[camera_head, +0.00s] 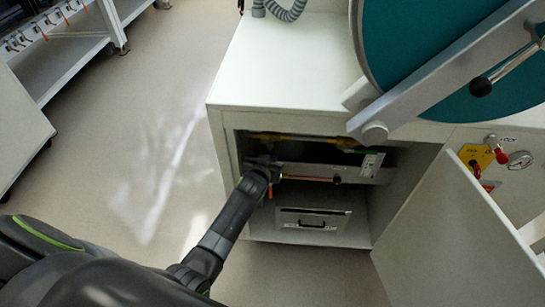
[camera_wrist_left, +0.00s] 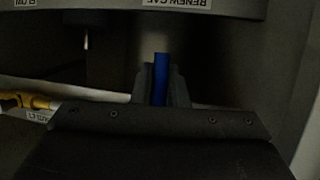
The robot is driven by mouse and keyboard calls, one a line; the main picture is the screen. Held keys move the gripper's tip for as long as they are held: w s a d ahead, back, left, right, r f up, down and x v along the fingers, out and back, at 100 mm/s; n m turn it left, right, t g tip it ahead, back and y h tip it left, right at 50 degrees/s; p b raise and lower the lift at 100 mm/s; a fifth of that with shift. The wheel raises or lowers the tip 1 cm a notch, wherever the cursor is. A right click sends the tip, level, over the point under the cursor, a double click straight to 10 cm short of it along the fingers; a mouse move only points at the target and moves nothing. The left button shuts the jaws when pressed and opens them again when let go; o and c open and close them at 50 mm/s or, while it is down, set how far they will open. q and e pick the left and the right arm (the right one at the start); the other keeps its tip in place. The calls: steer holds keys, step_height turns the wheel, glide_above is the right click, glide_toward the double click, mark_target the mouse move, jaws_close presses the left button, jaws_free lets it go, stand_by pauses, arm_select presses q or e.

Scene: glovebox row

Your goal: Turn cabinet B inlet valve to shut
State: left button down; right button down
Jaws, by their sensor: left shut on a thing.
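My left gripper (camera_head: 264,166) reaches into the open lower compartment of the white cabinet (camera_head: 290,60), at its left side. In the left wrist view the gripper (camera_wrist_left: 161,88) is shut on a narrow blue handle (camera_wrist_left: 161,72), which stands upright between the fingers. The valve body below the handle is hidden by the gripper. In the head view the arm and gripper cover the handle. I cannot read a label that names it as the inlet valve. My right gripper is not in view.
A panel with a red bar (camera_head: 308,178) lies right of the gripper. A drawer-like box (camera_head: 312,218) sits below. The open cabinet door (camera_head: 450,235) stands at the right. A yellow pipe (camera_wrist_left: 25,101) shows left in the wrist view. Floor left of the cabinet is clear.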

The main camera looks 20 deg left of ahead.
arm_select(q)
steer(key=shift+s+a+f, duration=0.1)
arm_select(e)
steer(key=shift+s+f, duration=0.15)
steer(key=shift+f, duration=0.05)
arm_select(q)
steer(key=c, duration=1.4)
jaws_free()
steer(key=shift+c, duration=0.2)
